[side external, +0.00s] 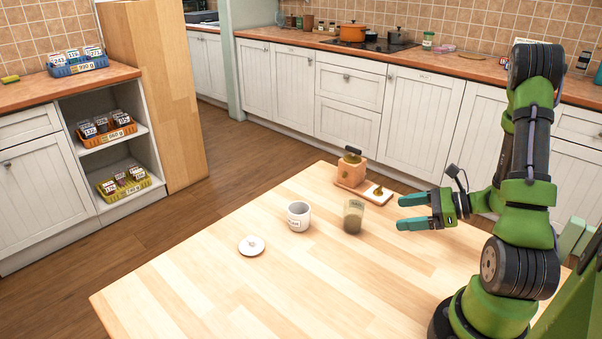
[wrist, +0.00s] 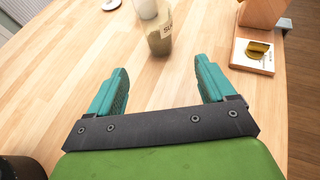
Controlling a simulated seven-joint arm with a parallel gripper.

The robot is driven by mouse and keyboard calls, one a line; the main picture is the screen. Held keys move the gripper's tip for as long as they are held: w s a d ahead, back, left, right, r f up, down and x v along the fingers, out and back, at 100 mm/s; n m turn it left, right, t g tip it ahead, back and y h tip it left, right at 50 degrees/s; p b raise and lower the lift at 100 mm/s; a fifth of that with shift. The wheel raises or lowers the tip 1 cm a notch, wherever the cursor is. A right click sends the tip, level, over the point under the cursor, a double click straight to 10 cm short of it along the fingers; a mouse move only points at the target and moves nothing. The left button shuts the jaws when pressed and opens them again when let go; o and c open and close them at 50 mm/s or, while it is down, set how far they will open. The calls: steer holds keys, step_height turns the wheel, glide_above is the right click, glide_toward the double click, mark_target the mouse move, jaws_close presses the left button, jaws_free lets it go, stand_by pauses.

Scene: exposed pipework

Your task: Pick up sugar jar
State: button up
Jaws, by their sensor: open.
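A clear glass jar (side external: 353,217) with brown contents stands upright on the wooden table. In the wrist view this jar (wrist: 159,40) carries a pale label whose readable letters start "SU". A white jar (side external: 299,217) with dark lettering, too small to read surely, stands to its left; its lower part shows at the wrist view's top (wrist: 145,8). My gripper (side external: 403,212) is open and empty, right of the glass jar, with its fingers pointing toward it. In the wrist view the glass jar is just beyond the open fingertips (wrist: 160,66), roughly centred between them and not touching.
A round white lid (side external: 251,245) lies on the table at the left. The table's front left is clear. Counters and cabinets line the back.

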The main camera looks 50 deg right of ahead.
mark_target(349, 219)
steer(key=x, duration=1.5)
steer(key=shift+w+a, duration=0.1)
steer(key=shift+w, duration=0.05)
steer(key=c, duration=1.1)
